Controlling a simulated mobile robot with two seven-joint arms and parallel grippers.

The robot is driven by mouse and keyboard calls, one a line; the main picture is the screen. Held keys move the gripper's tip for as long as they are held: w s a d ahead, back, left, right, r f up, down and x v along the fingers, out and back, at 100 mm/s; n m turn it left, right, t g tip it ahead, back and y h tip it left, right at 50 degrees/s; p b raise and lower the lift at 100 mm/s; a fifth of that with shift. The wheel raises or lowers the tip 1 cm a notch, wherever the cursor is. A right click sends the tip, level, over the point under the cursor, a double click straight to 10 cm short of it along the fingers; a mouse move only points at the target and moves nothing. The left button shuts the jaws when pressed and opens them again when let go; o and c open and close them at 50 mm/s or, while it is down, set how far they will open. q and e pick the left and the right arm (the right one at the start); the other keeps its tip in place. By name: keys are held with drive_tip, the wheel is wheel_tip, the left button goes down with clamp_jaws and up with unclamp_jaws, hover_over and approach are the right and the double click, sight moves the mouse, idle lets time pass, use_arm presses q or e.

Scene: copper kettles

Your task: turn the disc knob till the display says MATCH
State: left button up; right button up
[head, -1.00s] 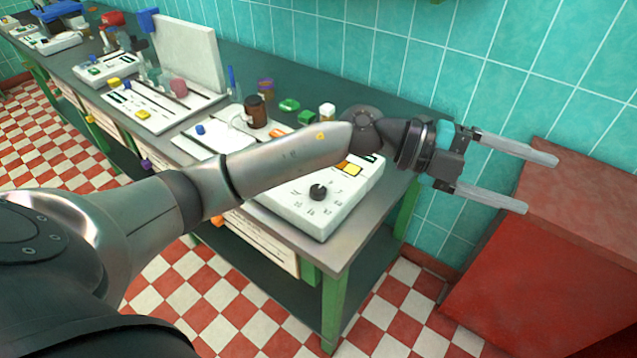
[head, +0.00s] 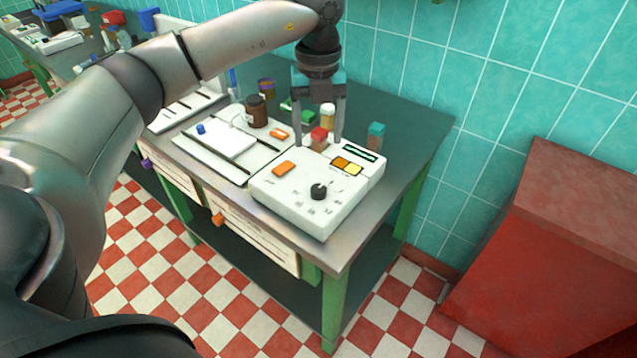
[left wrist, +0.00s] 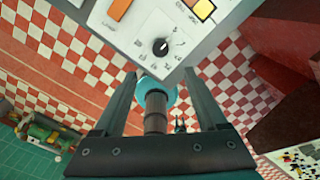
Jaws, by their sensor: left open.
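The black disc knob (head: 319,191) sits on the sloped top of a white instrument box (head: 290,206), with small markings around it. It also shows in the left wrist view (left wrist: 160,46), with a white pointer mark. The narrow dark display (head: 360,153) is at the box's back right; its text is too small to read. My left gripper (head: 319,136) points down above the back of the box, open and empty, apart from the knob. In the left wrist view its fingers (left wrist: 160,72) are spread below the knob. My right gripper is not in view.
The box has an orange piece (head: 284,168) and yellow buttons (head: 347,166). A red block (head: 560,240) stands on the floor at right.

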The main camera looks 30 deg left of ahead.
sight(318, 188)
use_arm(q)
wheel_tip(318, 188, down, 14)
drive_tip(key=shift+r+b, duration=0.25)
drive_tip(key=shift+b, duration=0.25)
drive_tip(key=shift+c, duration=0.2)
clamp_jaws()
